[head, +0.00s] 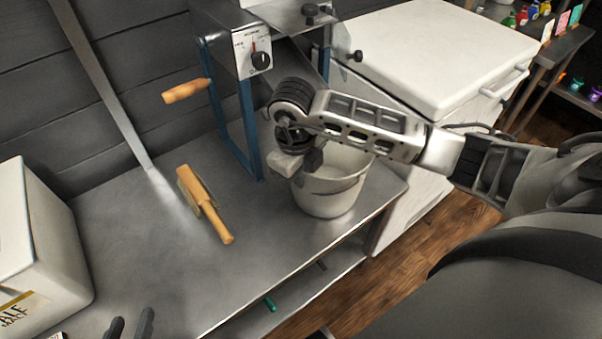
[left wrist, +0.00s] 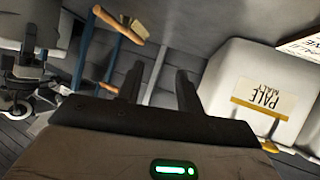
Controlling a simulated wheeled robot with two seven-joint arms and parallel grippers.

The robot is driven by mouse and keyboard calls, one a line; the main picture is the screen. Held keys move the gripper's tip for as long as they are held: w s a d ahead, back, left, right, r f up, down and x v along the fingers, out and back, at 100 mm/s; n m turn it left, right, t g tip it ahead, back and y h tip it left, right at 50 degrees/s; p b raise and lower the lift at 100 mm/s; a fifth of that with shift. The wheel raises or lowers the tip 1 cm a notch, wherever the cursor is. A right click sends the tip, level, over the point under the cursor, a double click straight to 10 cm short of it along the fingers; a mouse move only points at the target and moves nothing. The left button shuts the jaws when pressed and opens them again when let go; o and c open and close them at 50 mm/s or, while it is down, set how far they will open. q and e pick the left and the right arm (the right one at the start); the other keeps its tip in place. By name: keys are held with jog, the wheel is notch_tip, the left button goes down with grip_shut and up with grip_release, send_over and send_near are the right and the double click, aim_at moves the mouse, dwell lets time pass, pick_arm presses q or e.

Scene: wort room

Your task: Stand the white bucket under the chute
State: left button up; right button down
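The white bucket (head: 329,198) is upright at the right end of the steel bench, close to its front edge. My right gripper (head: 304,164) is at the bucket's left rim, and its arm crosses above the bucket. The wrist hides the fingertips, so I cannot tell whether they hold the rim. The mill (head: 247,115) with blue legs, a dial and a wooden crank stands behind and left of the bucket. Its chute is not clearly visible behind my right arm. My left gripper (head: 131,327) is open and empty at the bottom; its parted fingers show in the left wrist view (left wrist: 160,88).
A wooden-handled brush (head: 205,205) lies mid-bench. A white pale malt container (head: 40,250) stands at the left and shows in the left wrist view (left wrist: 255,90). A white chest (head: 430,50) is behind at the right. Bare bench lies between the brush and bucket.

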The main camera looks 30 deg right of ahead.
jog(key=c, duration=1.6)
grip_release()
jog(key=shift+f, duration=0.1)
jog(key=shift+c, duration=0.2)
